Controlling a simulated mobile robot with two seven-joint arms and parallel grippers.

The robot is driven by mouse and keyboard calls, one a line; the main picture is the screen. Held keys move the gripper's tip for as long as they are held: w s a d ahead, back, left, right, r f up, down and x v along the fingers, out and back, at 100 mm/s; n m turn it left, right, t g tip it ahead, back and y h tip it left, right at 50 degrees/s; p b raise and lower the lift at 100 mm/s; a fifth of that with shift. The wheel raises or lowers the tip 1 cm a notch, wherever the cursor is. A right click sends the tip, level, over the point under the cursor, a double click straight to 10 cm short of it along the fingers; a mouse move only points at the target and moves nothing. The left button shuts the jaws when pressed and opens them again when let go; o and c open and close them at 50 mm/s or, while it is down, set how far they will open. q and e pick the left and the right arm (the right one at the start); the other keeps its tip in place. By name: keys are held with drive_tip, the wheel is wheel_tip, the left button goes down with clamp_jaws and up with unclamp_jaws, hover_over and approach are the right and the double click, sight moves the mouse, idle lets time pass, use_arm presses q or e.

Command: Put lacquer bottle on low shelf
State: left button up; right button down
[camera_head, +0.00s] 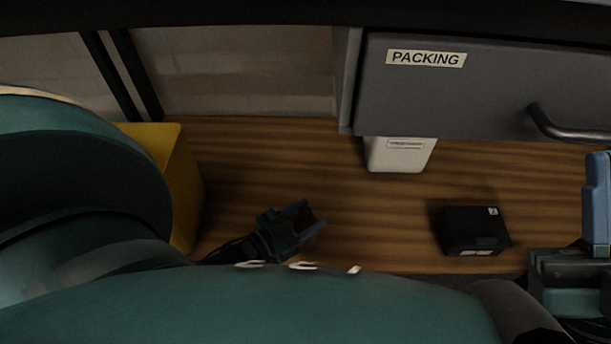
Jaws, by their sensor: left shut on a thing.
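My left gripper (303,222) is small and dark in the lower middle, low over the wooden surface. Its fingers point up and to the right. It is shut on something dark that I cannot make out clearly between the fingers. I cannot tell for sure which thing is the lacquer bottle. My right gripper (598,200) shows only partly at the right edge, with a blue finger pointing up; its opening is cut off by the frame. No low shelf can be made out for certain; a wooden board (330,170) lies below the grey drawer.
A grey drawer (480,90) marked PACKING, with a dark handle (565,122), overhangs the back right. A white labelled container (400,155) stands beneath it. A black box (474,229) sits at the right. A yellow block (185,190) stands at the left. The middle board is clear.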

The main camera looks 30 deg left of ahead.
use_arm(q)
drive_tip(key=o, duration=1)
drive_tip(key=shift+f, duration=0.15)
drive_tip(key=o, duration=0.5)
use_arm(e)
drive_tip(key=shift+r+y, duration=0.1)
drive_tip(key=shift+y, duration=0.2)
use_arm(q)
drive_tip(key=shift+s+r, duration=0.15)
drive_tip(key=shift+r, duration=0.05)
drive_tip(key=p+v, duration=0.3)
drive_tip(key=v, duration=0.8)
drive_tip(key=shift+s+a, duration=0.25)
drive_tip(key=shift+s, duration=0.05)
use_arm(e)
drive_tip(key=f+m+h, duration=0.2)
drive_tip(key=m+h, duration=0.1)
drive_tip(key=f+m+h, duration=0.1)
drive_tip(key=f, duration=0.1)
drive_tip(key=shift+w+a+h, duration=0.2)
drive_tip(key=shift+w+h, duration=0.05)
drive_tip(key=shift+h, duration=0.05)
drive_tip(key=shift+r, duration=0.1)
